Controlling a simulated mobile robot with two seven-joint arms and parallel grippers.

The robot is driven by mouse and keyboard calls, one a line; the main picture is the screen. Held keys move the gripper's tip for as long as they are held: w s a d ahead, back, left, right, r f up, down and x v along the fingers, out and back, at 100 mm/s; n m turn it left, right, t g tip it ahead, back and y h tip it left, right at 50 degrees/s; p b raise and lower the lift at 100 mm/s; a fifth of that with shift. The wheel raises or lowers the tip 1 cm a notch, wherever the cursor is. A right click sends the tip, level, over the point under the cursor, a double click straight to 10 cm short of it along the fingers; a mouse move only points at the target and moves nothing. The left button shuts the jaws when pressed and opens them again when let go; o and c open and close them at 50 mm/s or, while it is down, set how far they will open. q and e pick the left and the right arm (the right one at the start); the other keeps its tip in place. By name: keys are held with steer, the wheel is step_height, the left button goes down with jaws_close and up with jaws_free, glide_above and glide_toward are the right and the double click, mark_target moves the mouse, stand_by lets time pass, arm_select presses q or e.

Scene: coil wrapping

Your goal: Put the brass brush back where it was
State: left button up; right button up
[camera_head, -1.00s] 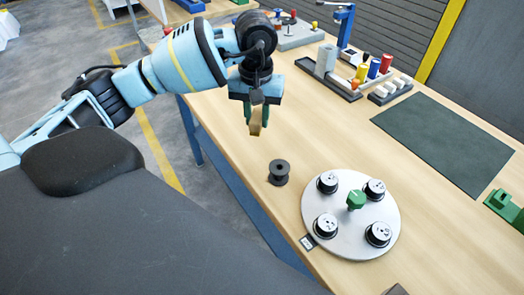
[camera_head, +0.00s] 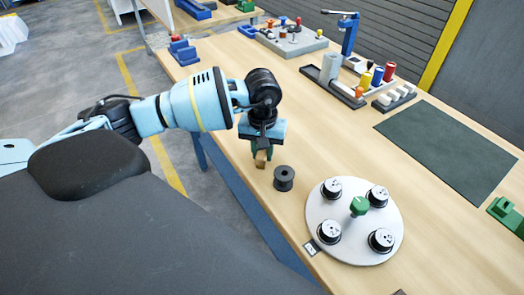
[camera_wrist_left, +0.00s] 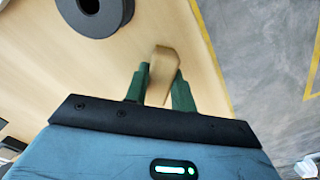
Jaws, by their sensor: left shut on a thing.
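The brass brush (camera_head: 261,160) is a small tan-brown block held between the green fingers of my left gripper (camera_head: 262,151). In the left wrist view the brush (camera_wrist_left: 163,70) sticks out between the two fingertips (camera_wrist_left: 160,86), with bare wood behind it. It is near the table's left edge, just up-left of the black spool (camera_head: 284,178). Whether it touches the tabletop I cannot tell. My right gripper is not in view.
A round white plate (camera_head: 330,238) with several black-and-white spools and a green knob (camera_head: 359,206) stands at the front. A grey rack (camera_head: 345,95) with coloured cylinders and a blue stand (camera_head: 350,34) are further back. A dark mat (camera_head: 445,150) lies at right.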

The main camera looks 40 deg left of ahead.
mark_target(262, 151)
arm_select(q)
steer(key=shift+f, duration=0.25)
steer(key=shift+f, duration=0.15)
steer(key=o, duration=1)
steer(key=shift+c, duration=0.2)
step_height(262, 151, up, 12)
steer(key=shift+r+b, duration=0.25)
steer(key=shift+b, duration=0.2)
